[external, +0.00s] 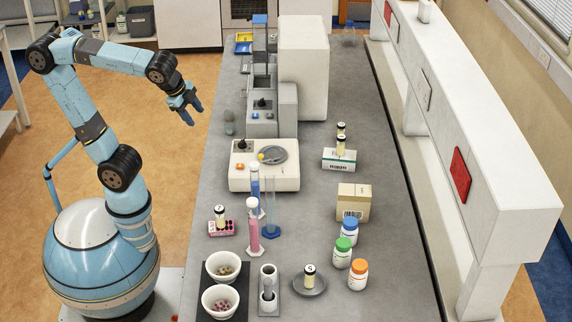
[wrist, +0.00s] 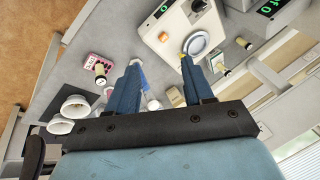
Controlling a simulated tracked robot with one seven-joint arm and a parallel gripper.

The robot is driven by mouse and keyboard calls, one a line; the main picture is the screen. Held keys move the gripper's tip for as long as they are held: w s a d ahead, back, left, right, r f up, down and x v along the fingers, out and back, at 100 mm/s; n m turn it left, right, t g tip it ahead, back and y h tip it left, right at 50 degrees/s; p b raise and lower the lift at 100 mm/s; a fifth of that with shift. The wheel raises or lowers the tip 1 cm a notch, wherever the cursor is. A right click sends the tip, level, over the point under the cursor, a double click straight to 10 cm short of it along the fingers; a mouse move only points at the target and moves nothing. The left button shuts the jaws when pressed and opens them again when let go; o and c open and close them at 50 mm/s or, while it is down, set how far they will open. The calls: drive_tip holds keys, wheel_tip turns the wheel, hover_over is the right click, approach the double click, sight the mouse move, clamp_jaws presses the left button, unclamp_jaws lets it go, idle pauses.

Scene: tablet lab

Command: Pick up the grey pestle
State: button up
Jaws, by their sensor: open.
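White bowls (external: 222,266) with small beads stand left of the holder. A dark dish with a vial (external: 310,278) and capped bottles (external: 357,275) stand right. Tall cylinders (external: 253,230) and a white balance (external: 264,180) stand farther back. A white shelf (external: 480,170) runs along the right.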

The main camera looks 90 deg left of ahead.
drive_tip(key=w+d+r+m+t+y, duration=0.1)
drive_tip(key=w+d+m+t+y, duration=0.15)
drive_tip(key=w+d+m, duration=0.7)
drive_tip(key=w+d+m+t+y, duration=0.25)
drive_tip(key=w+d+m, duration=0.35)
drive_tip(key=d, duration=0.6)
drive_tip(key=s+d+f+m+t+h, duration=0.15)
drive_tip(key=d+m+t, duration=0.35)
drive_tip(key=d, duration=1.2)
drive_tip(key=s+d+f+m+t+h, duration=0.1)
drive_tip(key=s+d+m+t, duration=0.35)
drive_tip(key=d, duration=1.15)
drive_tip(key=m+g, duration=0.1)
drive_tip(key=m, duration=0.1)
approach(269, 291)
drive_tip(key=s+r, duration=0.1)
drive_tip(key=r, duration=0.1)
drive_tip(key=s+r, duration=0.2)
drive_tip(key=shift+s+r, duration=0.2)
drive_tip(key=shift+r, duration=0.2)
drive_tip(key=x, duration=1.3)
drive_tip(key=shift+w+a+f, duration=0.1)
drive_tip(key=shift+w+f, duration=0.1)
drive_tip(key=shift+f, duration=0.05)
clamp_jaws()
